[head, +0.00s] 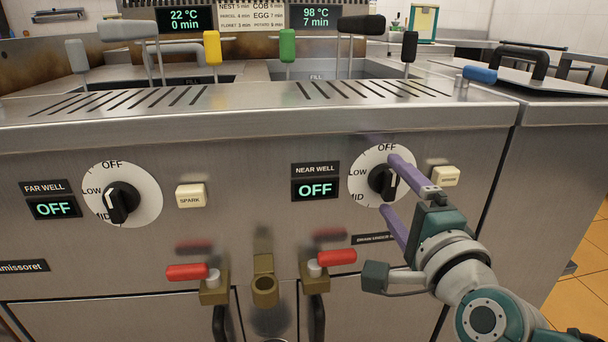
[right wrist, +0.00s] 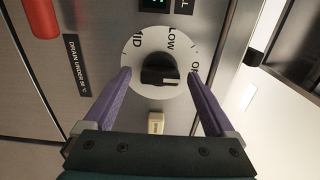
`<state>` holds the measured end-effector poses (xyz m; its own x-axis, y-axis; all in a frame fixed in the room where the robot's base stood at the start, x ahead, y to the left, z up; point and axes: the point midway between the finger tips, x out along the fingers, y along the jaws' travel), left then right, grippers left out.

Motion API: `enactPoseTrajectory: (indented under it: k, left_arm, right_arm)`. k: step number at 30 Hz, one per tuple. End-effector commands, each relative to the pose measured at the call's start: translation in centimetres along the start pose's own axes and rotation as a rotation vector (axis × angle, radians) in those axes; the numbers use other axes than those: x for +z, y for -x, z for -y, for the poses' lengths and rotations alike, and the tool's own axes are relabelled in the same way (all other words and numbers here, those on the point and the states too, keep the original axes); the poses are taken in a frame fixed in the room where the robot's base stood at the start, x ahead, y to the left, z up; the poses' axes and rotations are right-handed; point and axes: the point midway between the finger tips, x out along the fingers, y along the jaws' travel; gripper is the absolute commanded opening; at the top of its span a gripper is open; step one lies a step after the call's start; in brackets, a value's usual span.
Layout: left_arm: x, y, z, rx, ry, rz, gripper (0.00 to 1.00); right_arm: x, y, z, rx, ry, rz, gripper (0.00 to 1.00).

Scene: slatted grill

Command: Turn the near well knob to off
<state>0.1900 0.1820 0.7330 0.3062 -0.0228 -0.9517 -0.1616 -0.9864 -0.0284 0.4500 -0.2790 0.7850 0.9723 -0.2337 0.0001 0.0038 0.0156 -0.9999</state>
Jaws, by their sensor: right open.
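The near well knob (head: 382,182) is a black knob with a white pointer line on a round white dial, on the steel front panel. The near well display (head: 315,189) reads OFF. In the right wrist view the knob (right wrist: 160,70) has its white mark on the right side, toward the partly hidden OFF lettering. My right gripper (head: 389,183) is open, with one purple finger above and one below the knob in the head view. In the right wrist view the fingers stand on either side of the dial, apart from the knob. My left gripper is not in view.
The far well knob (head: 118,202) is at left, with its display (head: 54,208) reading OFF. A cream button (head: 445,176) sits right of the near dial. Red-handled valves (head: 335,257) and a brass spout (head: 264,285) stick out below. The slatted top edge overhangs above.

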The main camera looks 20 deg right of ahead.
Motion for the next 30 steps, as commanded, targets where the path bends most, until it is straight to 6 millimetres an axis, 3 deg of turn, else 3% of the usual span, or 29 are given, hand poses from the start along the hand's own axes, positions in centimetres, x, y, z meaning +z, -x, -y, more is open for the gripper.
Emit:
enactPoseTrajectory:
  k: [7,15,21,30]
  left_arm:
    - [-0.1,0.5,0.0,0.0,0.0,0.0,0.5]
    - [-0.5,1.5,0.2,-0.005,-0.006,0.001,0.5]
    - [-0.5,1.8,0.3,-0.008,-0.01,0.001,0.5]
    - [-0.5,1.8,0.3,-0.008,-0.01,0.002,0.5]
  right_arm:
    - [0.0,1.4,0.0,0.003,0.001,0.001,0.9]
    - [0.0,6.8,0.0,0.004,0.0,0.0,0.9]
    - [0.0,9.4,0.0,0.002,0.001,0.0,0.9]
    - [0.0,9.9,0.0,0.0,0.0,0.0,0.9]
